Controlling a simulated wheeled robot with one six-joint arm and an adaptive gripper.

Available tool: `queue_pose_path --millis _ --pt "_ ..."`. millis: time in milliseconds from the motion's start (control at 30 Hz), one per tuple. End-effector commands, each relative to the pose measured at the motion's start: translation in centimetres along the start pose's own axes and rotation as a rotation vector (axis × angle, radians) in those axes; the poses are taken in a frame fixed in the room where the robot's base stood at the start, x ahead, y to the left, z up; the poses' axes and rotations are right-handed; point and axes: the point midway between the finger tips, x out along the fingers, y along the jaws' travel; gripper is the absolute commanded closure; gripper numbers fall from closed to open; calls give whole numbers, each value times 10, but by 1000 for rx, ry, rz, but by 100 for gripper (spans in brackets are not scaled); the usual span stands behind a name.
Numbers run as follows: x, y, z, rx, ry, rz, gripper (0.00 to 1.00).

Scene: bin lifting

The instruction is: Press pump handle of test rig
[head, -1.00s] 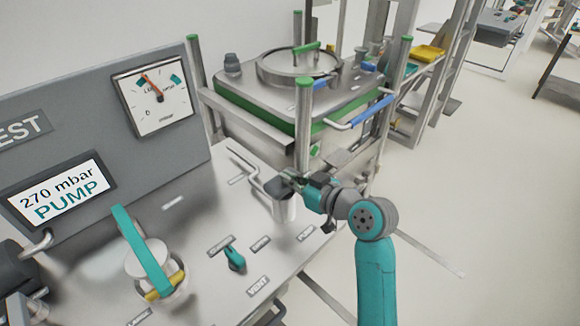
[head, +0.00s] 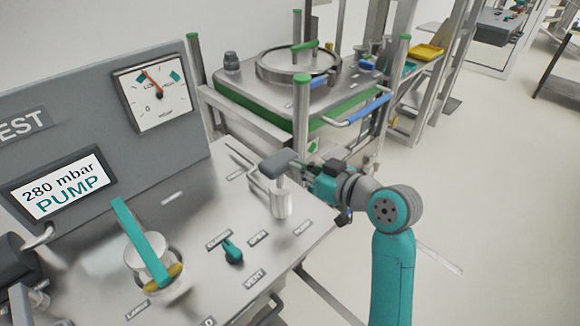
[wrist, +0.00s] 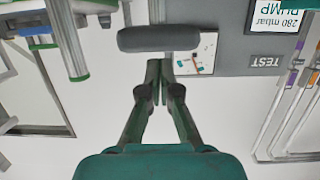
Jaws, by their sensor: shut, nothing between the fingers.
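The pump handle (head: 280,163) is a dark grey crossbar on a thin rod. It stands raised above a short metal cylinder (head: 281,205) on the test rig's steel top. In the wrist view the handle (wrist: 158,38) is a dark rounded bar just beyond my fingertips. My gripper (head: 306,168) is just right of the handle, about level with it. In the wrist view my gripper (wrist: 160,65) is shut and empty; whether its tips touch the bar I cannot tell. The display (head: 60,188) reads 280 mbar PUMP.
A dial gauge (head: 156,95) is on the grey panel. A large teal lever (head: 140,243) and a small teal valve knob (head: 232,251) are on the rig top. A steel cart (head: 240,98) with a round lid stands behind. Open floor lies to the right.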

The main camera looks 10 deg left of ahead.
Motion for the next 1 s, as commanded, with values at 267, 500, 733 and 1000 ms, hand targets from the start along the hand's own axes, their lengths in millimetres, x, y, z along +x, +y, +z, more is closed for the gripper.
queue_pose_path --millis 267,500,733,1000 --pt "-44 1 -1 -2 4 2 100" --pt "-54 0 -2 -2 4 0 100" --pt "-54 0 -2 -2 4 0 100" --pt "-54 0 -2 -2 4 0 100"
